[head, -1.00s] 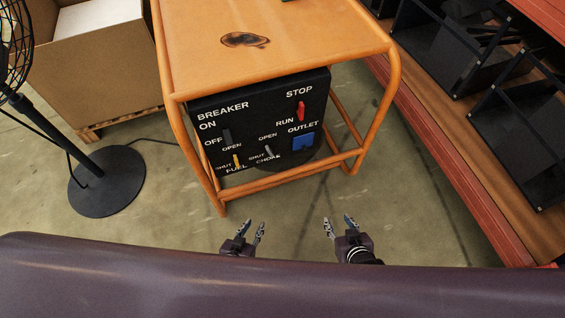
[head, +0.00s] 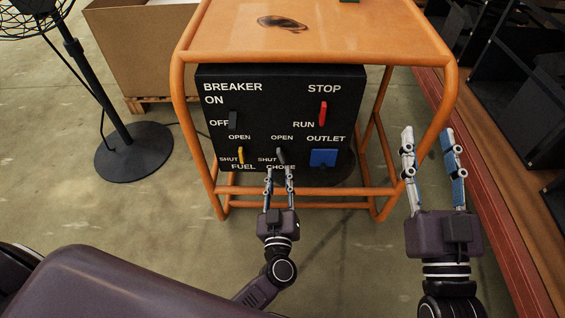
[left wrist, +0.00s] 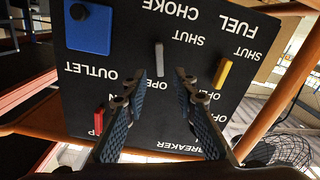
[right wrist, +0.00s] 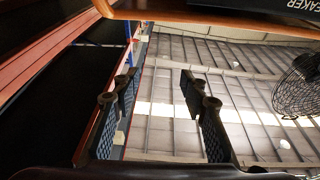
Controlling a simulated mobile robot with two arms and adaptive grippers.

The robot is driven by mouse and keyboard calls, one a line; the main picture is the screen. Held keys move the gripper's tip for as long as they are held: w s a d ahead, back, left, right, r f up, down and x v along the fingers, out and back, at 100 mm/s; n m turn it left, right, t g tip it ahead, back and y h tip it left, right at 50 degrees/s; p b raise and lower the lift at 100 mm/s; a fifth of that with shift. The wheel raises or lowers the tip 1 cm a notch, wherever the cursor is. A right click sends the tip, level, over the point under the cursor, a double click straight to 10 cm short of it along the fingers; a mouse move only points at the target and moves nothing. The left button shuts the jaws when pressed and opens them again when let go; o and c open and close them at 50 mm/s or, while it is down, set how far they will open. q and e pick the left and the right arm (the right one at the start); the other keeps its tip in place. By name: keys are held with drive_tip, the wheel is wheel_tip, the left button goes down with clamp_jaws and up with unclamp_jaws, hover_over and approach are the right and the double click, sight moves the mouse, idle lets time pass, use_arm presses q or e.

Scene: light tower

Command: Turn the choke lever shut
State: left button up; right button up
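The grey choke lever (head: 281,155) is on the black control panel (head: 265,125), between its OPEN and SHUT labels above the word CHOKE. In the left wrist view the lever (left wrist: 159,59) shows upside down, just beyond and between the fingertips. My left gripper (head: 279,172) is open in front of the lower panel, close to the lever. In the head view its fingertips overlap the CHOKE label; I cannot tell whether they touch the lever. My right gripper (head: 429,135) is open and empty, right of the panel, in front of the frame's right side.
The yellow fuel lever (head: 241,155) is left of the choke lever; a blue outlet (head: 323,158) is right. A red run/stop switch (head: 323,112) and dark breaker switch (head: 233,120) sit above. The orange tube frame (head: 300,191) surrounds the panel. A fan (head: 132,150) stands left, shelving right.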

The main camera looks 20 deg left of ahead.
sight(280, 157)
use_arm(q)
drive_tip(key=b+x, duration=0.1)
drive_tip(key=x, duration=0.5)
drive_tip(key=shift+f+b, duration=0.15)
drive_tip(key=shift+b, duration=0.15)
drive_tip(key=shift+w+a, duration=0.1)
drive_tip(key=shift+w, duration=0.2)
use_arm(e)
drive_tip(key=s+r+t+y, duration=0.1)
drive_tip(key=s+r+t, duration=0.3)
drive_tip(key=r, duration=0.4)
drive_tip(key=shift+s+r+t+y, duration=0.15)
drive_tip(key=shift+s+t+y, duration=0.15)
drive_tip(key=shift+s+t, duration=0.15)
drive_tip(key=shift+d, duration=0.1)
use_arm(q)
clamp_jaws()
